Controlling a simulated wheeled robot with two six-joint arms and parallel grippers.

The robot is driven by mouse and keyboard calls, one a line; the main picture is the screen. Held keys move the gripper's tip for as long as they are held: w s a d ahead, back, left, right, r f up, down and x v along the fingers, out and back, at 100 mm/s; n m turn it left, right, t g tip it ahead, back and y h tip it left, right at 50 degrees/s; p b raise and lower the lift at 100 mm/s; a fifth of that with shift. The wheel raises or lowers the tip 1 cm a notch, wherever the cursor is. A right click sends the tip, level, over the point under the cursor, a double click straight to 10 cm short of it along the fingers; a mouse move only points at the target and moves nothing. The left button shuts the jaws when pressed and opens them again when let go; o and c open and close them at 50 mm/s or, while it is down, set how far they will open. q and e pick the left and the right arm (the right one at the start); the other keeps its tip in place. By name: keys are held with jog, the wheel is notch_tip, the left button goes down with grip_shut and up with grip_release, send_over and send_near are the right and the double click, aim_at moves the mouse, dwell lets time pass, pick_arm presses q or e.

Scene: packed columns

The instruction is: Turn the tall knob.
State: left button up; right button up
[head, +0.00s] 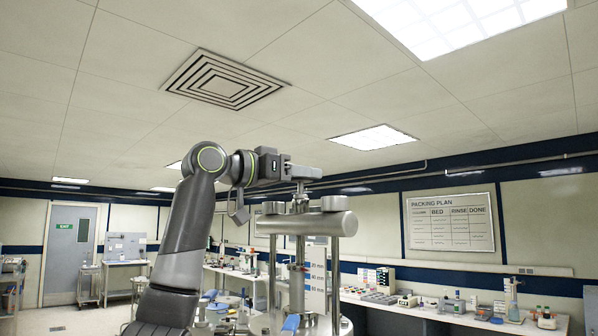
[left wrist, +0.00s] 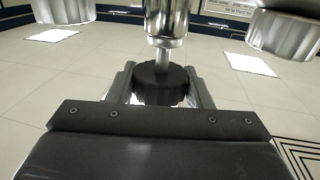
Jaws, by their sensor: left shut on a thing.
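The tall knob (left wrist: 160,84) is a dark, ridged round knob on a thin metal stem, seen in the left wrist view. My left gripper (left wrist: 160,92) is shut on it, with a finger on either side. In the head view my left gripper (head: 302,173) reaches in from the left at the top of the steel column rig (head: 310,224). There its fingers hide most of the knob, and the stem shows below them. My right gripper is in neither view.
The rig's thick crossbar carries a round steel cap on each side, at left (head: 273,207) and right (head: 335,203), close under my gripper. A bench (head: 430,309) with lab items runs along the back wall. The space above the rig is free.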

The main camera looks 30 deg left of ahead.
pick_arm(q)
jog(key=m+g+h, duration=0.3)
jog(key=h, duration=0.1)
jog(key=shift+w+f+m+g+h, duration=0.1)
jog(key=shift+f+m+g+h, duration=0.1)
jog(key=shift+m+g+h, duration=0.15)
jog(key=shift+f+m+g+h, duration=0.1)
jog(key=shift+m+g+h, duration=0.45)
jog(key=shift+g, duration=0.2)
jog(key=shift+m+g+h, duration=0.8)
jog(key=shift+m+g, duration=0.3)
jog(key=shift+g, duration=0.3)
jog(key=o, duration=0.6)
jog(key=shift+d, duration=0.1)
jog(key=o, duration=0.4)
jog(key=shift+w+d, duration=0.2)
jog(key=shift+s, duration=0.15)
